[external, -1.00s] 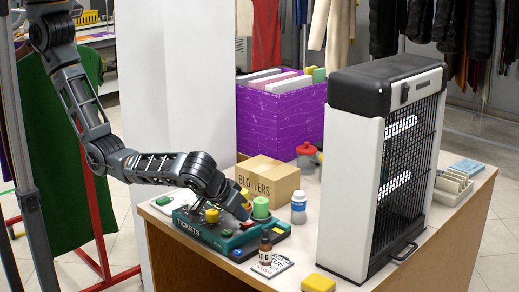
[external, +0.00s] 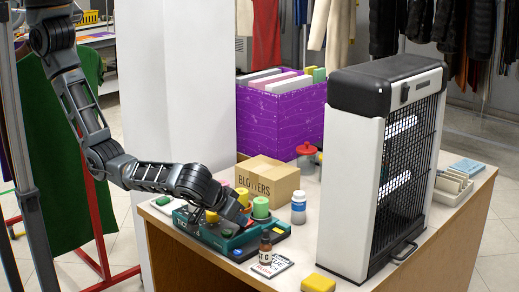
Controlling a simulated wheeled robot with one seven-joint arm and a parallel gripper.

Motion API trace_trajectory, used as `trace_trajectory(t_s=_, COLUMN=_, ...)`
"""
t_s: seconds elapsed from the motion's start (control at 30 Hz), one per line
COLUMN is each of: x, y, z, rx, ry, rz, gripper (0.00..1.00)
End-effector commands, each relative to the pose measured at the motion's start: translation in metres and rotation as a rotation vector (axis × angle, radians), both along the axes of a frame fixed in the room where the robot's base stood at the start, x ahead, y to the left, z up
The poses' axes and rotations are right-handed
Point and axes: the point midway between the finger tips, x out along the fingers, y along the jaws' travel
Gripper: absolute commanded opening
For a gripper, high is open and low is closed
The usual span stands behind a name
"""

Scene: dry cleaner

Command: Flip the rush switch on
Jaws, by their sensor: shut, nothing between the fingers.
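A teal unit (external: 217,240) with "TICKETS" lettering, partly covered by my arm, lies on the counter. The rush switch cannot be made out; small parts on the unit's top are too small or hidden by my gripper. My gripper (external: 243,222) is shut and empty, pointing down and right, low over the right part of the unit. Whether it touches the unit cannot be told. A yellow knob (external: 211,217) shows just below my wrist. A green cylinder (external: 260,208) stands just right of my gripper.
A "BLOTTERS" box (external: 268,183), a white-and-blue bottle (external: 299,207) and a small brown bottle (external: 265,250) stand close by. A yellow block (external: 318,284) lies at the front edge. A tall black-and-white appliance (external: 385,165) blocks the right. Bare counter (external: 305,245) lies between.

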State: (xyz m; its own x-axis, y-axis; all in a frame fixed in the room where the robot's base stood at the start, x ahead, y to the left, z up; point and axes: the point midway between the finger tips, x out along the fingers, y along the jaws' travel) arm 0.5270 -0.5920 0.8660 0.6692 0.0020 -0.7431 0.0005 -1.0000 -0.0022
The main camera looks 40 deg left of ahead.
Motion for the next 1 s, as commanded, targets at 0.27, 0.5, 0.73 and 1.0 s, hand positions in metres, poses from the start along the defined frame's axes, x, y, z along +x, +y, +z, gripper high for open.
trace_trajectory(t_s=0.27, x=0.0, y=0.0, z=0.013, rx=-0.001, ry=0.0, rz=0.001, gripper=0.0)
trace_trajectory(t_s=0.5, x=0.0, y=0.0, z=0.016, rx=0.0, ry=0.0, rz=0.0, gripper=0.0)
trace_trajectory(t_s=0.73, x=0.0, y=0.0, z=0.017, rx=-0.001, ry=0.0, rz=-0.001, gripper=0.0)
trace_trajectory(t_s=1.0, x=-0.004, y=-0.002, z=0.051, rx=-0.001, ry=0.0, rz=0.0, gripper=0.0)
